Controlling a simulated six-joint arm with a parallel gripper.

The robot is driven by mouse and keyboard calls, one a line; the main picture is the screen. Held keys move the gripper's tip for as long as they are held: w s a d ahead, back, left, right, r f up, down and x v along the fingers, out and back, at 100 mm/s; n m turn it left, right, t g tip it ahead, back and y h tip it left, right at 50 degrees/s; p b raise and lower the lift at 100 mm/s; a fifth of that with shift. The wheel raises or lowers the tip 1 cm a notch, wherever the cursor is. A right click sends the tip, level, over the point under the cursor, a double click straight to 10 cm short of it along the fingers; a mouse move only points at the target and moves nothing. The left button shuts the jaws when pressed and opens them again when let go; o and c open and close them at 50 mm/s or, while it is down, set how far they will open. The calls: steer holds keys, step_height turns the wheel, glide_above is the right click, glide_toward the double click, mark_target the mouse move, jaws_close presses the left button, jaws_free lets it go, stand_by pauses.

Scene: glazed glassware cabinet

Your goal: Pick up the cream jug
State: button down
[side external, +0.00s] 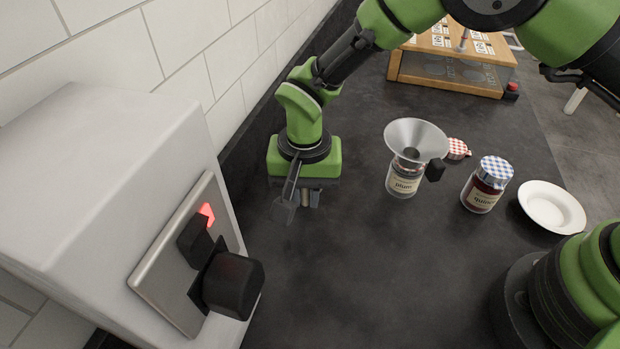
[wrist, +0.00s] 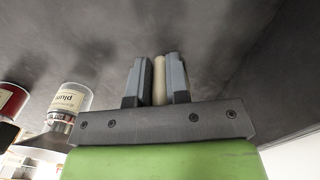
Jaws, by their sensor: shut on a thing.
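My gripper (side external: 306,203) points down over the dark worktop, left of the jars in the side view. In the wrist view, its two grey fingers (wrist: 158,58) are shut on a slim cream-coloured thing (wrist: 159,82). Only a narrow upright strip of this thing shows between the fingers, and I cannot tell whether it is part of a jug. In the side view it is a small pale strip, low between the fingers. I see no plain jug shape in either view. The gap between the gripper and the worktop is hard to judge.
A plum jar (side external: 401,187) with a wide funnel (side external: 415,135) on it stands right of my gripper. Beyond are a red-checked lid (side external: 458,149), a quince jar (side external: 481,194) and a white plate (side external: 553,206). A grey appliance (side external: 110,170) stands left. The front worktop is clear.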

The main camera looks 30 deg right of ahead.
steer(key=shift+r, duration=0.1)
steer(key=shift+r, duration=4.85)
step_height(320, 180, up, 15)
steer(key=s+a+m, duration=0.2)
steer(key=s+m, duration=0.6)
steer(key=m, duration=0.1)
steer(key=shift+w+d+f, duration=0.1)
steer(key=shift+f, duration=1.3)
steer(key=shift+w+d+f, duration=0.1)
steer(key=shift+f, duration=1.25)
